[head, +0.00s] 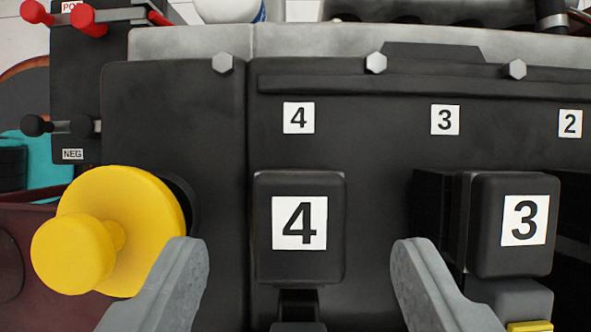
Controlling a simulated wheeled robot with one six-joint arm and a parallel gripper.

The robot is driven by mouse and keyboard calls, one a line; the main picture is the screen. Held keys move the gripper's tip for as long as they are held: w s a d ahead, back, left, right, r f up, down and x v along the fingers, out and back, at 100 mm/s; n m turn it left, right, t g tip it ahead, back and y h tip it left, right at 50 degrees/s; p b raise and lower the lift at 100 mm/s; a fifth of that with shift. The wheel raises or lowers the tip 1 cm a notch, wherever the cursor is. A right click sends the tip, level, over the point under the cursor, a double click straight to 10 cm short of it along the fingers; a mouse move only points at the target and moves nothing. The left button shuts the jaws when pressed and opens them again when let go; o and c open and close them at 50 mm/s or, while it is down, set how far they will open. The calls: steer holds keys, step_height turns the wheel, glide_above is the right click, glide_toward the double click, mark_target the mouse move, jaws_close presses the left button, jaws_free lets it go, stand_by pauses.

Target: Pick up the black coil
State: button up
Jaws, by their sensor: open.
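A black coil (300,260) with a white label reading 4 sits in the middle of the head view, standing out from the dark engine face. A second black coil (487,235), labelled 3, stands to its right. My gripper (297,250) is open, with one grey finger at lower left and the other at lower right. The coil labelled 4 appears between the two fingers, apart from both. The right finger overlaps the lower left side of the coil labelled 3 in the picture. The lower part of the coil labelled 4 narrows into a dark piece at the bottom edge.
A yellow knob (130,215) sticks out at left, partly behind my left finger. A dark panel (75,100) with red and black posts stands at upper left. Small plates marked 4 (299,118), 3 (445,120) and 2 (570,124) are on the engine cover (375,150).

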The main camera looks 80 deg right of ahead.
steer(key=shift+x, duration=0.85)
steer(key=c, duration=1.1)
steer(key=shift+c, duration=0.3)
steer(key=shift+r, duration=0.15)
